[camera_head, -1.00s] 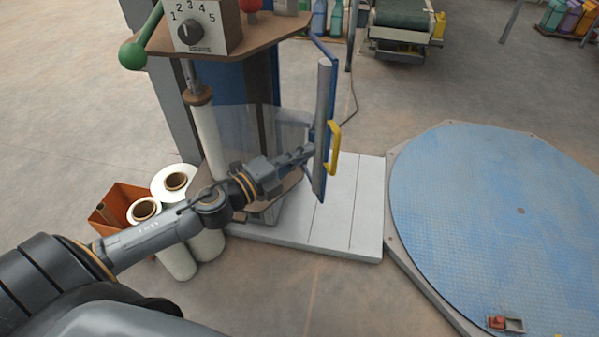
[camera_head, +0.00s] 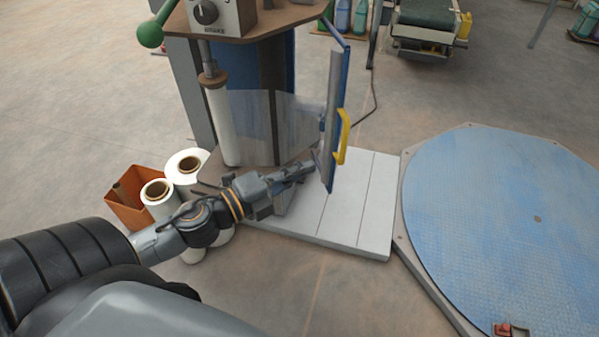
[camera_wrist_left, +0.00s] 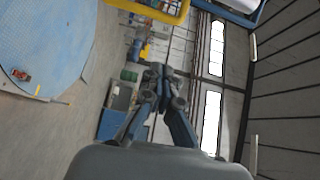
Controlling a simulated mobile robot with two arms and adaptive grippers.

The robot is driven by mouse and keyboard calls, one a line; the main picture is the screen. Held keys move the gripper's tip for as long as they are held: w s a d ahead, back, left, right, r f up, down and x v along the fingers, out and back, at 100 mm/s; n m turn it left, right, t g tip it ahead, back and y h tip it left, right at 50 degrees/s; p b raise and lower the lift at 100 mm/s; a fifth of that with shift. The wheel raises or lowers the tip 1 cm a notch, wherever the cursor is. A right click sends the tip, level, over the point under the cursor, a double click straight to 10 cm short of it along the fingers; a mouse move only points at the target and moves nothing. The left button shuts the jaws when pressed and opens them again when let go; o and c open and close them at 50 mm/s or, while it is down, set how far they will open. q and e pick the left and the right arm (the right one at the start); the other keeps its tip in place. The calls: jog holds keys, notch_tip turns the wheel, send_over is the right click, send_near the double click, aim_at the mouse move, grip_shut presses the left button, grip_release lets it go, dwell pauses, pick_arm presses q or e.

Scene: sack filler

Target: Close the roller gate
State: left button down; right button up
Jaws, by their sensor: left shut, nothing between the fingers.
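The roller gate (camera_head: 331,130) is a tall, narrow blue frame with a grey upright roller and a yellow handle (camera_head: 343,137) on its right side. It stands swung out over the pale platform. My left gripper (camera_head: 312,168) is shut and empty, just left of the gate's lower part; I cannot tell whether it touches. In the left wrist view my gripper fingers (camera_wrist_left: 160,88) are together, and the yellow handle (camera_wrist_left: 160,8) and part of the blue frame show at the top edge. My right gripper is not in view.
The wrapping machine's post (camera_head: 262,90) with a clear film sheet and a dial box (camera_head: 222,15) stands left of the gate. White film rolls (camera_head: 187,165) and an orange bin (camera_head: 128,205) stand at the left. A blue turntable (camera_head: 490,220) lies right; floor between is clear.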

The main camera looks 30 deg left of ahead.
pick_arm(q)
jog(key=w+f+n+t+y, duration=0.1)
jog(key=w+f+n+y, duration=0.35)
jog(key=f+y, duration=0.25)
jog(key=w+d+n+y+b, duration=0.1)
jog(key=w+d+n+y, duration=0.15)
jog(key=d, duration=0.25)
jog(key=w+d+n+y, duration=0.1)
jog(key=d+n+y, duration=0.1)
jog(key=d+y, duration=0.3)
jog(key=w+a+h+p, duration=0.1)
jog(key=w+a+p, duration=0.1)
jog(key=w+a, duration=0.3)
jog(key=shift+w+a+g, duration=0.25)
jog(key=shift+w+g, duration=0.15)
jog(key=shift+w, duration=0.45)
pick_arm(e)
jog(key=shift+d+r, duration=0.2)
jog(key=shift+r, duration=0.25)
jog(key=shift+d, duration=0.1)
pick_arm(q)
jog(key=shift+s+a+m+h, duration=0.15)
jog(key=shift+m+h, duration=0.1)
jog(key=shift+m, duration=0.05)
